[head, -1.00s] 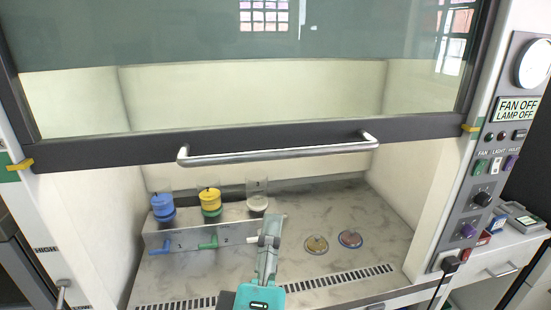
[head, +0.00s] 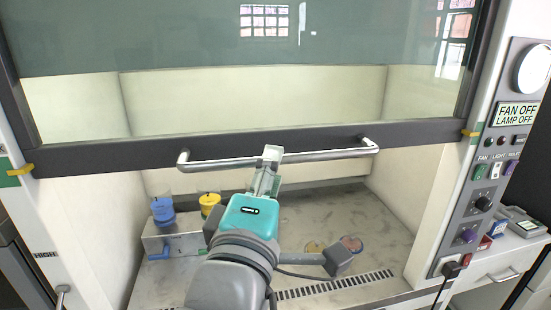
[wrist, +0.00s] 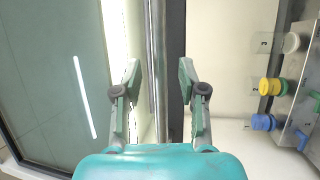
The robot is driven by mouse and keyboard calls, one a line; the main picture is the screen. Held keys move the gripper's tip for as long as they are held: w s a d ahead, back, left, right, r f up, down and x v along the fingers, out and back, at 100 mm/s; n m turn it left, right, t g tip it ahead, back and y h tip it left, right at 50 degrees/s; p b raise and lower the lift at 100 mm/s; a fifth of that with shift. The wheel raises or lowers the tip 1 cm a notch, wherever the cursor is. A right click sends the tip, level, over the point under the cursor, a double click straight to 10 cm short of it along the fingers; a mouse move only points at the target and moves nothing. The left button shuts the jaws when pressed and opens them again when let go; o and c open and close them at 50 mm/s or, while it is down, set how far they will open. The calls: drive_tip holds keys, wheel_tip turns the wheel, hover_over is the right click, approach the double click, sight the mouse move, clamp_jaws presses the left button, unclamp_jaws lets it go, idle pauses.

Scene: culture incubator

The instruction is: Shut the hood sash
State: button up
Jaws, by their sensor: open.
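The hood sash (head: 100,147) is partly raised, with a dark lower frame and a gap open below it. Its silver bar handle (head: 325,155) runs across the front of that frame. My gripper (head: 271,153) is at the middle of the handle, its fingertips overlapping the bar in the head view. In the wrist view, the handle (wrist: 152,60) runs between the two spread fingers of my gripper (wrist: 159,78). The jaws are open; contact with the bar cannot be told.
Inside the hood stand a blue container (head: 162,210) and a yellow container (head: 209,203) on a metal rack. A control panel (head: 490,180) reading "FAN OFF, LAMP OFF" is at the right.

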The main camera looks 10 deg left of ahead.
drive_tip(key=shift+x, duration=1.7)
clamp_jaws()
